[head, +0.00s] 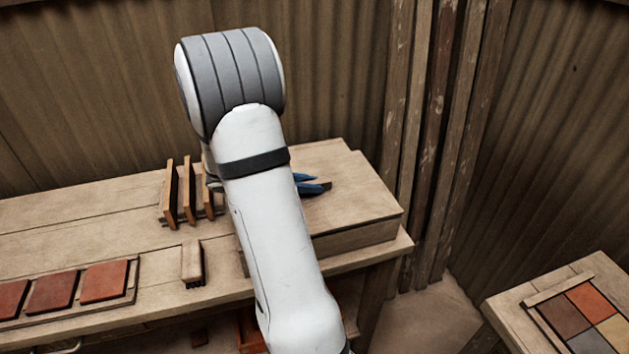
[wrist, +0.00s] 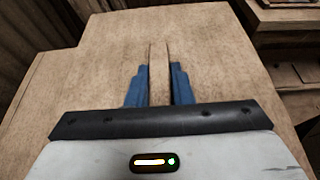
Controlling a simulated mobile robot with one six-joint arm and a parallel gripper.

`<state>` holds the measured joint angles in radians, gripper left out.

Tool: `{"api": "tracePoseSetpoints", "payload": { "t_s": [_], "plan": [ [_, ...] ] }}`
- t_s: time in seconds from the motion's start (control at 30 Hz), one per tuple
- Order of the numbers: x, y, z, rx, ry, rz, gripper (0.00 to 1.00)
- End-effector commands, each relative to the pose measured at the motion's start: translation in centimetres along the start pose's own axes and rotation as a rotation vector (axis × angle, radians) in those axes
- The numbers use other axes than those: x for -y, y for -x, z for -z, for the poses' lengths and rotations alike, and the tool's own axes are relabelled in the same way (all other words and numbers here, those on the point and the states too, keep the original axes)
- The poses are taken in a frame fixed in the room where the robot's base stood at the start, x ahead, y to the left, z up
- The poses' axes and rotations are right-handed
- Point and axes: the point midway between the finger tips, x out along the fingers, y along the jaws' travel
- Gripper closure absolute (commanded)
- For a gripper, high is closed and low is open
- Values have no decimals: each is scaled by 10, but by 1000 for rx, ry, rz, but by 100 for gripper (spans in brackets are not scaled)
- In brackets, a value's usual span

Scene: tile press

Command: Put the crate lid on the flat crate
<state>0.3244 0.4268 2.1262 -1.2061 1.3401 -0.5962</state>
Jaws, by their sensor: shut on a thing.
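The crate lid (head: 355,208) is a broad, pale wooden board with a thin upright grip bar (wrist: 159,75) in its middle. It lies level at the right end of the bench, over the flat crate, whose wooden side wall (head: 352,239) shows below the lid's front edge. I cannot tell whether the lid is fully seated. My gripper (wrist: 159,85) has blue fingers shut on the grip bar from both sides. In the head view my arm hides the left part of the lid and crate, and only the blue fingertips (head: 313,186) show.
A rack of upright wooden slats (head: 188,195) stands left of the crate. A brush (head: 192,263) and a tray of red tiles (head: 105,282) lie on the bench front. A side table (head: 510,315) with coloured tiles stands right. Wooden posts (head: 415,130) and corrugated walls rise close behind.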

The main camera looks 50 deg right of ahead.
Motion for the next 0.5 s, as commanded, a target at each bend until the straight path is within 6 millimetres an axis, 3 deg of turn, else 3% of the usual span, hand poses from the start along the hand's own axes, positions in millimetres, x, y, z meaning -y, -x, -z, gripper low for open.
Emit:
{"api": "tracePoseSetpoints", "payload": {
  "t_s": [0.5],
  "plan": [
    [0,-5,10,2,0,1,100]
  ]
}}
